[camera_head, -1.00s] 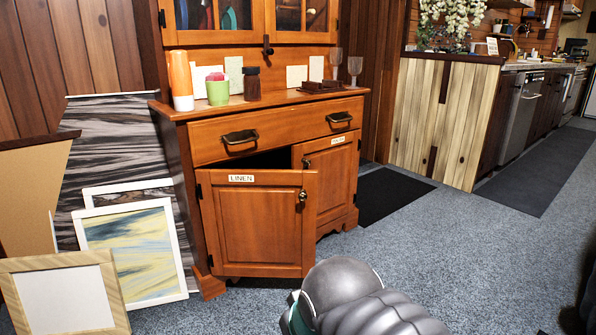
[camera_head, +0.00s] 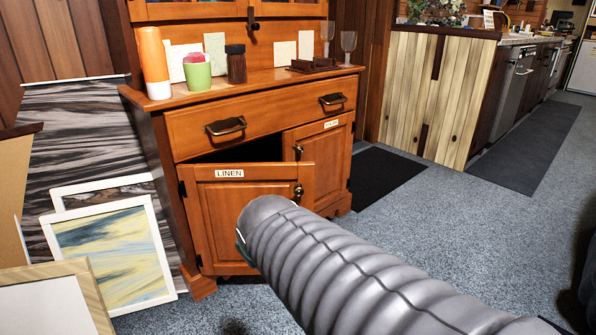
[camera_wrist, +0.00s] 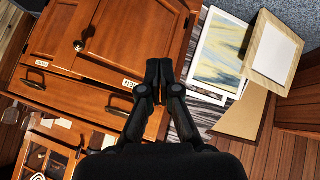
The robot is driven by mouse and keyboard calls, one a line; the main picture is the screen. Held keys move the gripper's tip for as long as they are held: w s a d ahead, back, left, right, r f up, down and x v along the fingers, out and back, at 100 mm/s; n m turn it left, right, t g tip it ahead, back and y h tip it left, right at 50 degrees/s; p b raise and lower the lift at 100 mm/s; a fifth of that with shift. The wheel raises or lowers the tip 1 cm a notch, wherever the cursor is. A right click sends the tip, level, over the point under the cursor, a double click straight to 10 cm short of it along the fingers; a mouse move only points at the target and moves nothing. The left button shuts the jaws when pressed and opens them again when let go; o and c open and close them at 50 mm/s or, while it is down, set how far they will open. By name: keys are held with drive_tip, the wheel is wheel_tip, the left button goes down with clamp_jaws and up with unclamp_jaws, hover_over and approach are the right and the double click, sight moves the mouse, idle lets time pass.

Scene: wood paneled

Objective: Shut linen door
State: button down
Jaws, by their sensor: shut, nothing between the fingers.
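The linen door (camera_head: 229,215) is the left lower door of a wooden hutch, with a "LINEN" label and a dark handle (camera_head: 298,193) at its right edge. It stands ajar, with a dark gap above its top. My arm covers its lower right part in the head view. In the wrist view the door (camera_wrist: 140,40) shows turned round, with its label partly hidden. My gripper (camera_wrist: 158,68) is shut and empty, with its fingertips over the door's side in that view. I cannot tell whether they touch it. The head view hides my fingers behind my arm.
The neighbouring lower door (camera_head: 318,160) looks shut. A drawer (camera_head: 270,120) lies above both doors. Cups and a bottle (camera_head: 154,62) stand on the hutch top. Framed pictures (camera_head: 112,258) lean at the left. Carpet (camera_head: 440,225) at the right is clear.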

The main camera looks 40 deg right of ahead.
drive_tip(key=w+d+r+n+t+h+p, duration=0.2)
drive_tip(key=w+d+r+n, duration=0.15)
drive_tip(key=w+d, duration=0.75)
drive_tip(key=n+t+y+p, duration=0.3)
drive_tip(key=n+t+p, duration=0.15)
drive_tip(key=n, duration=0.55)
approach(296, 170)
drive_tip(key=s+a, duration=0.1)
drive_tip(key=s+d+f+n+t+y+p, duration=0.2)
drive_tip(key=s+f+n+t+y, duration=0.15)
drive_tip(key=s+n+y, duration=0.2)
drive_tip(key=shift+h, duration=0.25)
drive_tip(key=w, duration=0.3)
drive_tip(key=w+p, duration=0.1)
drive_tip(key=w, duration=0.7)
drive_tip(key=shift+r+p, duration=0.25)
drive_tip(key=shift+p, duration=0.05)
drive_tip(key=shift+w+d, duration=0.45)
drive_tip(key=shift+w, duration=0.1)
drive_tip(key=shift+w, duration=0.1)
